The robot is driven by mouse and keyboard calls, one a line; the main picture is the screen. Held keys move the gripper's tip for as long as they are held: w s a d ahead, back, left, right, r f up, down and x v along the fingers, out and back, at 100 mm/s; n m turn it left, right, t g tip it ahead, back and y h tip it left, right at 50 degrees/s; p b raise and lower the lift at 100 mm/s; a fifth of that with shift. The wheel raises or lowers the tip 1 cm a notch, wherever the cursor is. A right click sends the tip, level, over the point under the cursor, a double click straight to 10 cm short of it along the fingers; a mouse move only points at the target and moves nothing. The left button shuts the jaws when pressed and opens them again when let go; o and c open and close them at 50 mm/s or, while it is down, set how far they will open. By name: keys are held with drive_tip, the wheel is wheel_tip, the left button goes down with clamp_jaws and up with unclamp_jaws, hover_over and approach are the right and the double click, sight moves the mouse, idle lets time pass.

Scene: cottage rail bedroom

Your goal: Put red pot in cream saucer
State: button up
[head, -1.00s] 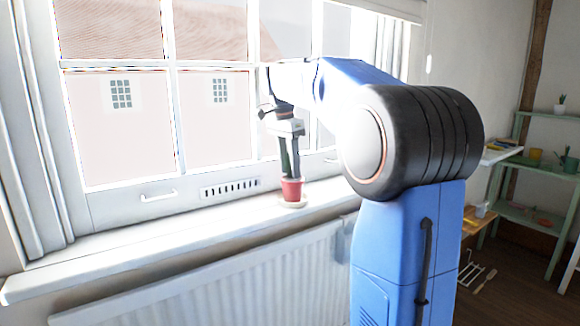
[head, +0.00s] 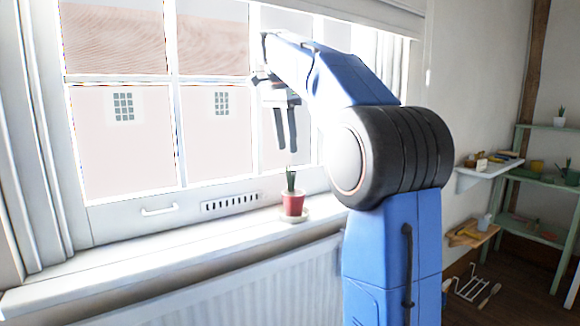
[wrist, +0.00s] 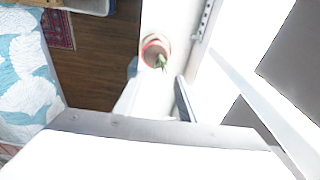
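The red pot (head: 293,204) with a green plant stands upright on the cream saucer (head: 301,215) on the windowsill. The saucer's rim shows around the pot's base. In the wrist view the red pot (wrist: 153,55) shows beyond the fingertips, with the cream saucer (wrist: 151,39) partly visible behind it. My gripper (head: 286,150) is raised above the plant, fingers pointing down, apart and empty. In the wrist view my gripper (wrist: 157,85) shows a gap between its two fingers, and neither touches the pot.
The windowsill (head: 170,250) is clear left of the pot. The window (head: 130,140) stands close behind, and a radiator (head: 250,290) is below the sill. A green shelf (head: 530,180) with small things stands at the right.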

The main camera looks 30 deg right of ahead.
drive_tip(key=s+a+f+n+t, duration=0.1)
drive_tip(key=s+a+f+n, duration=0.3)
drive_tip(key=s+f, duration=0.6)
drive_tip(key=s+a+f+n+t+y, duration=0.1)
drive_tip(key=s+a+f+n, duration=0.4)
drive_tip(key=s+f, duration=0.6)
drive_tip(key=s+a+f+n+t, duration=0.2)
drive_tip(key=s+a+f+n, duration=0.3)
drive_tip(key=f, duration=0.9)
drive_tip(key=s+n, duration=0.3)
drive_tip(key=s, duration=0.2)
drive_tip(key=shift+s+a+f+t+y, duration=0.15)
drive_tip(key=shift+s+f+t+y, duration=0.15)
drive_tip(key=shift+t+y, duration=0.1)
